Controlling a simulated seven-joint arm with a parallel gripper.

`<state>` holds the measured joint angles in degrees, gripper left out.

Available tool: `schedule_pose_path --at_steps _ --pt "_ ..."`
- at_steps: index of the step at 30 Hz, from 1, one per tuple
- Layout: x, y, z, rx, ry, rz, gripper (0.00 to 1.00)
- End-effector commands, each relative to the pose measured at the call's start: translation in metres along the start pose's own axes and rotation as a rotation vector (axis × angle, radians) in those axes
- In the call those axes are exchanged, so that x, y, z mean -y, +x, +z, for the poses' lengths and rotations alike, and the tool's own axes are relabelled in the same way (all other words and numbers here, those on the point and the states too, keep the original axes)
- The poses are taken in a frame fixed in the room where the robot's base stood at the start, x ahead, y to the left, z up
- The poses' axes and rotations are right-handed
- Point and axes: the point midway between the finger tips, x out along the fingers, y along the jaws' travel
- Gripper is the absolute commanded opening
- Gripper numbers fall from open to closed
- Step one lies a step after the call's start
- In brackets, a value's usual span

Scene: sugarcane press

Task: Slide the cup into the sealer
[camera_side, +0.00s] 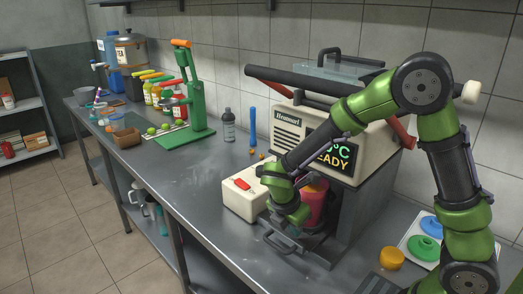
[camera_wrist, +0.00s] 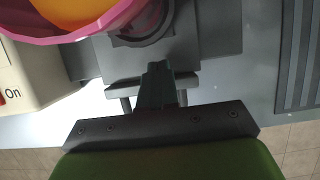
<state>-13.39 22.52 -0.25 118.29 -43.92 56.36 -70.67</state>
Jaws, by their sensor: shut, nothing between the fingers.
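The cup (camera_side: 316,203) is pink-red, stands upright at the front of the sealer and is partly hidden by my arm. Its pink rim and orange inside (camera_wrist: 80,14) show at the top left of the wrist view. The sealer (camera_side: 345,140) is a cream machine with a lit display ending in "READY" and a grey lower body. A grey sliding tray with a round holder (camera_wrist: 145,30) and a handle (camera_side: 283,243) sticks out of its front. My gripper (camera_wrist: 155,72) is shut and empty, its fingers over the tray's handle bar; I cannot tell if they touch it.
A cream box with a red switch (camera_side: 243,185) stands just left of the tray. A green press (camera_side: 190,105), bottles and a brown container stand further left. An orange lid (camera_side: 392,258) and a white tray of coloured lids (camera_side: 425,243) are at the right.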

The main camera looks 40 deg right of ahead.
Motion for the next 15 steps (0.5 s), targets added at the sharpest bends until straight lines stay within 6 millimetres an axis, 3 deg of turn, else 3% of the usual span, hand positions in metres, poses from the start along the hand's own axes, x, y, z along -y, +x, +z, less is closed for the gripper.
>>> schedule_pose_path --at_steps 9,15 --pt "-0.001 -0.062 0.0 -0.003 0.001 0.006 0.0" --pt "0.0 -0.082 -0.002 -0.001 -0.006 0.005 0.0"
